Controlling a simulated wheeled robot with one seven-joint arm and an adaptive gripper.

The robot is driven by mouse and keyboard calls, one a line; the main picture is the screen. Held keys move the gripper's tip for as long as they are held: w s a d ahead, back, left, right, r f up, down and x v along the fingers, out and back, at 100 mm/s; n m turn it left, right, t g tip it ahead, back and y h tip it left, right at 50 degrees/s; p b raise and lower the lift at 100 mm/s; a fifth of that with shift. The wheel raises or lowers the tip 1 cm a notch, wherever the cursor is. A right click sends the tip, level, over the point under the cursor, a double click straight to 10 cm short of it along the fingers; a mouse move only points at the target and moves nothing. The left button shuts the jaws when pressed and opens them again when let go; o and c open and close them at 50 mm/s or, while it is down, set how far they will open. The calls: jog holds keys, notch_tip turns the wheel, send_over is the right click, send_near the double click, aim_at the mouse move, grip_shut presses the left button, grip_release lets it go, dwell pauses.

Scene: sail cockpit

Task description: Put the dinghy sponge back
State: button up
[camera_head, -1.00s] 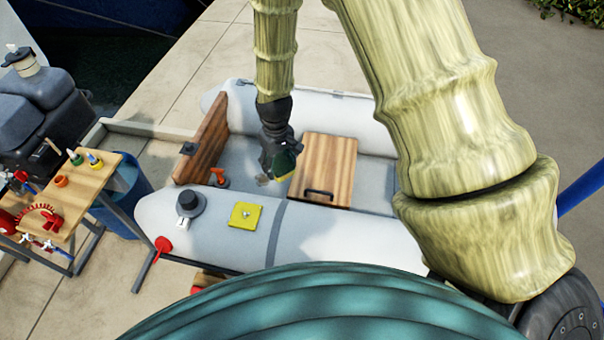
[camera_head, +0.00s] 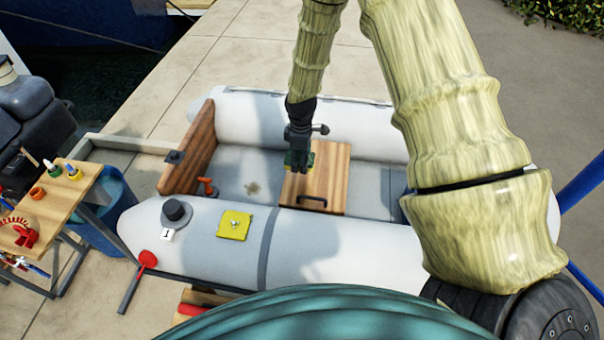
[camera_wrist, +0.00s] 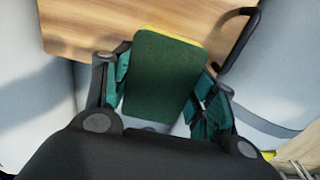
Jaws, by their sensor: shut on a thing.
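The dinghy sponge shows in the wrist view as a dark green block (camera_wrist: 163,75) with a yellow edge. My gripper (camera_wrist: 165,98) is shut on it, with one finger on each side. In the head view my gripper (camera_head: 299,162) hangs over the left part of a wooden panel (camera_head: 325,180) with a black handle, inside the dinghy. Only a small piece of the sponge (camera_head: 311,161) shows there. I cannot tell whether the sponge touches the panel.
The grey dinghy (camera_head: 320,255) has a wooden transom (camera_head: 190,150) at its left end. A yellow patch (camera_head: 234,225) and a black fitting (camera_head: 176,214) sit on its near tube. A tool table (camera_head: 60,200) stands at left. The dinghy floor (camera_head: 240,172) left of the panel is mostly clear.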

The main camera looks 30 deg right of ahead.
aim_at(301, 178)
jog(key=shift+f+p, duration=0.6)
jog(key=shift+f, duration=3.05)
jog(key=shift+f, duration=0.15)
jog(key=o, duration=1.1)
jog(key=shift+o, duration=0.2)
jog(key=shift+r+b, duration=1.2)
jog(key=shift+r, duration=5)
